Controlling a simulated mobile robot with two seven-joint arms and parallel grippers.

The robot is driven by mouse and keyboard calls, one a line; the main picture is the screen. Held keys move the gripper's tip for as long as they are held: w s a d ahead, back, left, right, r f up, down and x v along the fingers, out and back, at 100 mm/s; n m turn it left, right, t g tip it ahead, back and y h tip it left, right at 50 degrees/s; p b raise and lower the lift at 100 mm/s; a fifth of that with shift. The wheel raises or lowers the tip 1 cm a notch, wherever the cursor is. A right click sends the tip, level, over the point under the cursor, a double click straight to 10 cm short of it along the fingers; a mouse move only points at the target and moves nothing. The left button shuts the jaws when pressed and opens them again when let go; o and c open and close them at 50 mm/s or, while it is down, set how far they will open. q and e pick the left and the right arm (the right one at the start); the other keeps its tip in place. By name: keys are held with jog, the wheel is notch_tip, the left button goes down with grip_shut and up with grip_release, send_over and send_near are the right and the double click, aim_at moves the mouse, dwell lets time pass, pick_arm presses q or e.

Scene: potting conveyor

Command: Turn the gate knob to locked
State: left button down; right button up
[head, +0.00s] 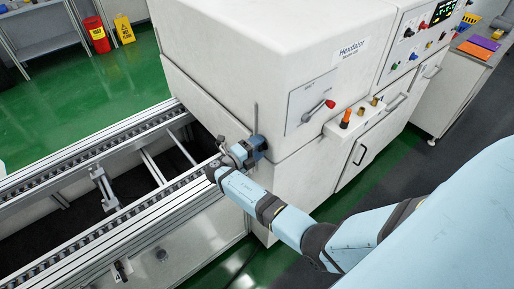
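My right arm comes in from the lower right. Its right gripper (240,153) is at the near corner of the white machine, just above the conveyor's near rail. The fingers are small and partly hidden by the wrist, so I cannot tell whether they are open or shut, or touching anything. I cannot make out for certain which part is the gate knob. A small dark fitting on a light plate (122,270) is on the conveyor's near side panel. A lever with a red knob (330,104) is on the machine's front plate. My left gripper is not in view.
The conveyor (95,240) runs from lower left into the white machine (250,60). An orange-handled tool (346,123) sits on a machine ledge.

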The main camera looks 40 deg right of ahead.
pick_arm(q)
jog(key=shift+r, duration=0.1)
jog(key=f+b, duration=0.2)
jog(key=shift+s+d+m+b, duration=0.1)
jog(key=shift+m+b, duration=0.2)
pick_arm(e)
jog(key=s+a, duration=0.1)
jog(key=a, duration=1.2)
jog(key=shift+a, duration=0.4)
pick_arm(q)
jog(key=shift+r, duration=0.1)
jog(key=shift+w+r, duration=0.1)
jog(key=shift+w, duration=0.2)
